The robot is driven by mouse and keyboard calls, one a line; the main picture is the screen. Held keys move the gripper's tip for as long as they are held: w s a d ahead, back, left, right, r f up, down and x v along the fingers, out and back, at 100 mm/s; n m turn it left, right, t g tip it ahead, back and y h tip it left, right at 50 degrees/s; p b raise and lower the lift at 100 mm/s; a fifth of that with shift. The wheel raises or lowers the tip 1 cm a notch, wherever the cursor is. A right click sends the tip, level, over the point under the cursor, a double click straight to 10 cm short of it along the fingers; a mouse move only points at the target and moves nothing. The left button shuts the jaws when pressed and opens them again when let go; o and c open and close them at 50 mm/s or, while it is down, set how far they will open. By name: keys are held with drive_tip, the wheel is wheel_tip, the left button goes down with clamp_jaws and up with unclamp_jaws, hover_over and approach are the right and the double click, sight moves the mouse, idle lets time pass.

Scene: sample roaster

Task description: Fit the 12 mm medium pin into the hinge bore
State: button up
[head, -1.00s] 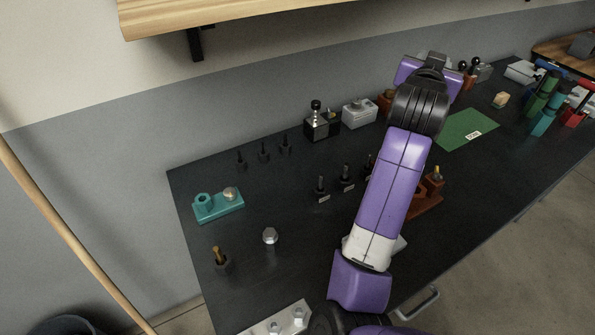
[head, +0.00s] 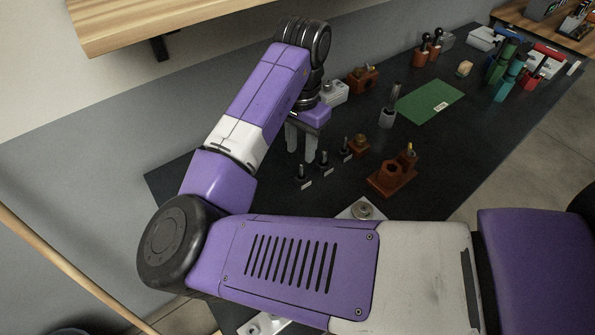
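Three dark upright pins with small white labels stand in a row: a left pin (head: 301,174), a middle pin (head: 323,160) and a right pin (head: 345,148). The labels are too small to read, so I cannot tell which is the 12 mm medium one. My gripper (head: 302,152) points down just behind this row. Its two grey fingers are apart, with nothing visible between them. A rust-brown fixture (head: 378,186) with an open round boss and a brass-tipped post stands to the right. I cannot tell whether its opening is the hinge bore.
A grey cylinder with a dark handle (head: 387,118) stands near the green mat (head: 430,102). A small brown block (head: 358,147) is beside the right pin. A silver plate (head: 361,209) lies in front, partly behind my arm. My arm hides the bench's left part.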

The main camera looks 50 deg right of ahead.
sight(302, 163)
drive_tip(key=shift+d+f+p, duration=0.2)
drive_tip(key=shift+f+p, duration=0.35)
drive_tip(key=shift+f, duration=3.05)
clamp_jaws()
